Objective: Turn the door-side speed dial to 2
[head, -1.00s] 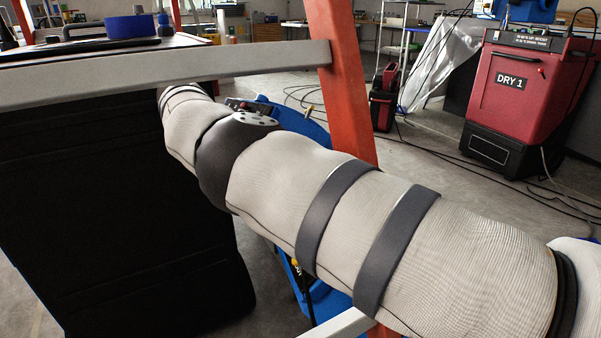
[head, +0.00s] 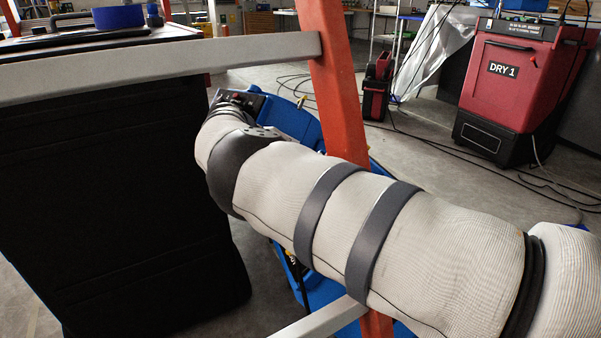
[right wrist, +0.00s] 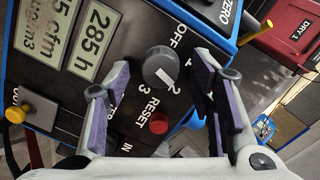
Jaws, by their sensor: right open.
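A round dark grey dial (right wrist: 160,70) stands on a black panel in the right wrist view, with OFF, 1, 2 and 3 printed around it. A pale mark shows on the dial's lower right part; I cannot read its setting for sure. My right gripper (right wrist: 156,72) is open, its purple-padded fingers on either side of the dial; whether they touch it I cannot tell. In the head view the blue machine (head: 291,120) is partly hidden behind my right arm, which also hides the gripper and dial. My left gripper is not in view.
A red RESET button (right wrist: 158,123) sits below the dial, a yellow knob (right wrist: 15,112) at left, and a display reading 285 h (right wrist: 93,37) above. An orange post (head: 333,90) and grey crossbar (head: 150,72) stand near my arm. The red DRY 1 unit (head: 515,85) is farther right.

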